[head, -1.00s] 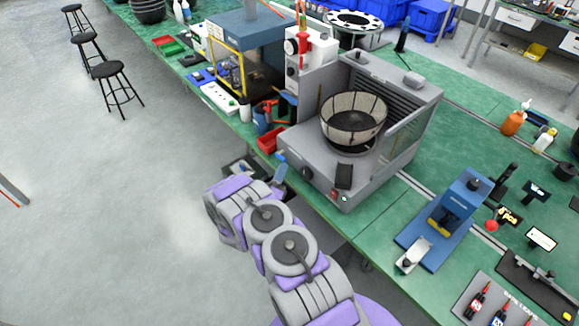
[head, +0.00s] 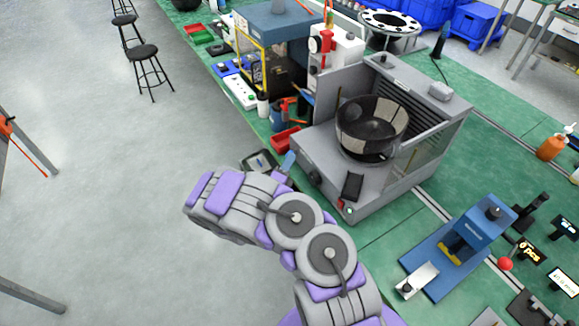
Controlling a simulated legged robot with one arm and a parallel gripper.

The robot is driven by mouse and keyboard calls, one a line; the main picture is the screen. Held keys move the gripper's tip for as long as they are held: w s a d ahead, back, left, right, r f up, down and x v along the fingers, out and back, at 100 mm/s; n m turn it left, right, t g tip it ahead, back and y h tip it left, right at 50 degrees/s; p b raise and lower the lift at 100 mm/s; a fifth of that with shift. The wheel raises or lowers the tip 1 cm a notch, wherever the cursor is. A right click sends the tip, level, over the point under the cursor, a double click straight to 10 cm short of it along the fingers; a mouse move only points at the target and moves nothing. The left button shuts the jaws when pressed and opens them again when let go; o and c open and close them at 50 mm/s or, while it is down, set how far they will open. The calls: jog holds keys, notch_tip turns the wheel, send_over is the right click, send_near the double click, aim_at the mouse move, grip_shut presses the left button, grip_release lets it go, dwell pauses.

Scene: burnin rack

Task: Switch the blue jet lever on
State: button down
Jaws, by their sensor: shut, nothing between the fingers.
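A grey machine housing (head: 412,200) stands at the table's left edge and holds a dark bowl with pale panels (head: 370,128). A small blue piece (head: 289,161) shows at the housing's left front side, just beyond my arm. It may be the blue jet lever, but it is too small to tell its shape or position. A dark round knob (head: 315,178) is on the housing's front face. My arm reaches up and left from the bottom of the head view, in front of the housing.
A blue press (head: 470,235) stands to the right on the green table (head: 375,236). Black stools (head: 142,52) stand at the back left.

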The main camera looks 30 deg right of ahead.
jog(key=shift+w+r+n+g+y+p, duration=0.4)
jog(key=shift+w+r+n+y, duration=0.2)
jog(key=shift+n, duration=0.45)
jog(key=shift+w+r+n+g+y+p, duration=0.3)
jog(key=shift+w+r+n+y+p, duration=0.3)
jog(key=shift+n, duration=0.45)
jog(key=shift+a, duration=0.1)
